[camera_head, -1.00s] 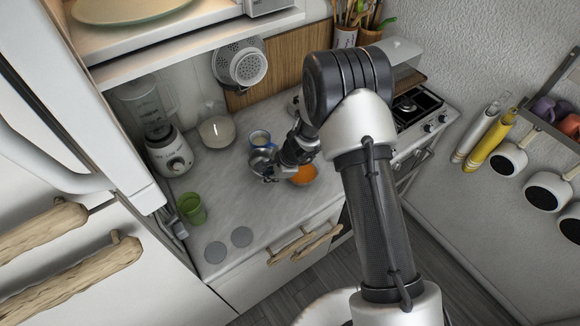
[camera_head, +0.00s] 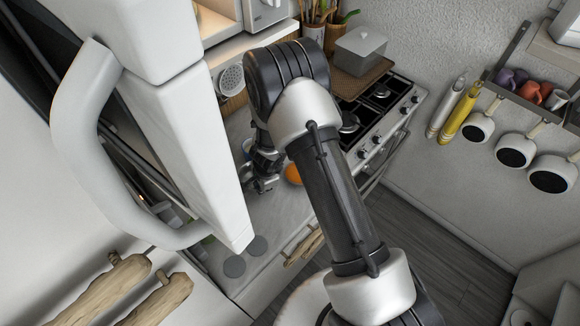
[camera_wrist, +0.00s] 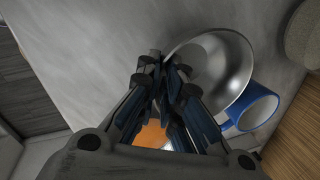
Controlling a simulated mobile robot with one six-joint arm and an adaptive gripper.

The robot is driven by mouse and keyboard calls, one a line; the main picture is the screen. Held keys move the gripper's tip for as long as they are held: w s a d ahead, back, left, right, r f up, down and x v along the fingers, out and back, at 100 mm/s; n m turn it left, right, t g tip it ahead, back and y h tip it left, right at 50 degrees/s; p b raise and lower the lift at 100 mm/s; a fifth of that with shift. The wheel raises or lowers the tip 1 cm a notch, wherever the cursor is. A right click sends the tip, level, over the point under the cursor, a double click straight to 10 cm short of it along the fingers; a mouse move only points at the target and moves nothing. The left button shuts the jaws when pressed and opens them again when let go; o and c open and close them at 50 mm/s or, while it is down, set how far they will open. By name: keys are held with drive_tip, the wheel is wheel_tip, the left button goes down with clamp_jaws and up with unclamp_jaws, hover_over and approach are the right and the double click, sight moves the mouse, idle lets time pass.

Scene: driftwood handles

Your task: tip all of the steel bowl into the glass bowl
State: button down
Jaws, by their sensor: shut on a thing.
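The steel bowl (camera_wrist: 228,62) shows in the wrist view, shiny and round, just right of my fingertips. My gripper (camera_wrist: 168,68) is shut on its near rim; it also shows in the head view (camera_head: 268,184), low over the counter. The inside that I see is bare metal; I cannot make out any contents. The glass bowl is hidden in the head view behind the white fridge. A rounded grey-beige thing (camera_wrist: 304,35) at the upper right of the wrist view is cut off, and I cannot tell whether it is the glass bowl.
A blue and white mug (camera_wrist: 257,108) stands close beside the steel bowl. An orange round thing (camera_head: 293,173) sits right of my gripper. The white fridge (camera_head: 185,130) blocks the left counter. The stove (camera_head: 375,105) is to the right. Two grey discs (camera_head: 246,257) lie at the counter's front.

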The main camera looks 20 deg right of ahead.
drive_tip(key=shift+a+r, duration=0.1)
drive_tip(key=p+v, duration=0.2)
drive_tip(key=w+p+v, duration=0.1)
drive_tip(key=p+v, duration=0.2)
drive_tip(key=p, duration=0.1)
drive_tip(key=shift+a+r, duration=0.15)
drive_tip(key=shift+r, duration=0.4)
drive_tip(key=shift+f, duration=0.15)
